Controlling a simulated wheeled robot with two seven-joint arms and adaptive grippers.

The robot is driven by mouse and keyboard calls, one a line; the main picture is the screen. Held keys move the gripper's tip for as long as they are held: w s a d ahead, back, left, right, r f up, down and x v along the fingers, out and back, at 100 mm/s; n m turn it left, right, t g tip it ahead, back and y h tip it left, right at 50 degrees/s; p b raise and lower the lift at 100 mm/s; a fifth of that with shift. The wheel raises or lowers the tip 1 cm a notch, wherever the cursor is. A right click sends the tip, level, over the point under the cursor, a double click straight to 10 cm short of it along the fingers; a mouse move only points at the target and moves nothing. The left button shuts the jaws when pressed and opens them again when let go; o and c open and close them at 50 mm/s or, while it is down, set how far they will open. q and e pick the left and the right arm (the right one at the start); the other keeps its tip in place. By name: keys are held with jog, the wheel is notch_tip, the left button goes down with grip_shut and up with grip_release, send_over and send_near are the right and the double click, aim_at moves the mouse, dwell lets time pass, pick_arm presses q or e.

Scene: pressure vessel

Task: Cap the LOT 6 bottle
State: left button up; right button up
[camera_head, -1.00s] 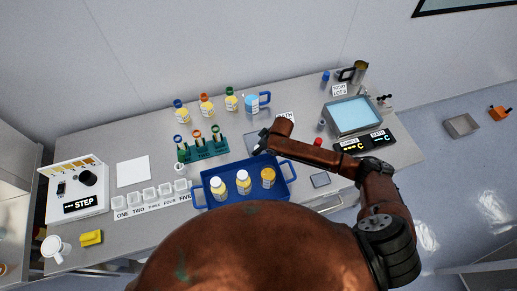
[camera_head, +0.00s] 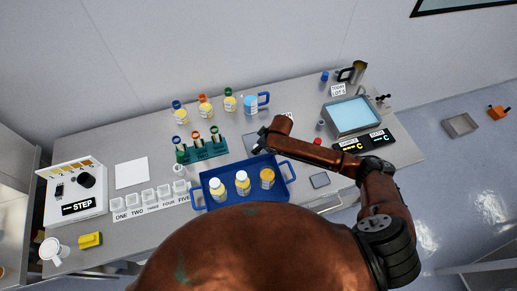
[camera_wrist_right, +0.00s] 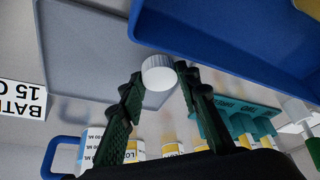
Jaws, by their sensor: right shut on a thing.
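My right gripper (camera_wrist_right: 159,76) is shut on a white ridged cap (camera_wrist_right: 159,72), held between its fingertips in the right wrist view. Three bottles stand upright in that tray. The left bottle (camera_head: 218,190) and middle bottle (camera_head: 242,184) have white tops. The right bottle (camera_head: 267,180) shows an amber top with no white cap. Their lot labels are too small to read. My left gripper is out of view.
A sign reading TODAY LOT 6 (camera_head: 338,89) stands at the back right, near a water bath (camera_head: 351,116). A green rack (camera_head: 205,151), capped bottles (camera_head: 205,106) and a blue-handled beaker (camera_head: 252,104) stand behind the tray. White cups (camera_head: 163,192) sit left of it.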

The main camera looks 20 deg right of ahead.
pick_arm(q)
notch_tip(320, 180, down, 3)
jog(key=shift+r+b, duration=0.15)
jog(key=shift+b, duration=1.05)
pick_arm(e)
jog(key=s+d+r, duration=0.3)
jog(key=r, duration=0.1)
jog(key=s+d+r, duration=0.2)
jog(key=s+r, duration=0.1)
jog(key=s, duration=0.1)
jog(key=s+d+r, duration=0.3)
jog(key=s+r, duration=0.1)
jog(key=shift+d+r, duration=0.3)
jog(key=shift+r, duration=0.05)
pick_arm(q)
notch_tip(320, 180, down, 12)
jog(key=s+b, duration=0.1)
jog(key=b, duration=1.1)
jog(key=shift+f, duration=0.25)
pick_arm(e)
jog(key=w+a+m+h, duration=0.1)
jog(key=a+m, duration=0.3)
jog(key=a, duration=0.5)
jog(key=w+a+m+t+h, duration=0.1)
jog(key=w+a+m, duration=0.2)
jog(key=a, duration=0.6)
jog(key=shift+a+r+m+h, duration=0.2)
jog(key=shift+a+m+h, duration=0.2)
jog(key=shift+m, duration=0.1)
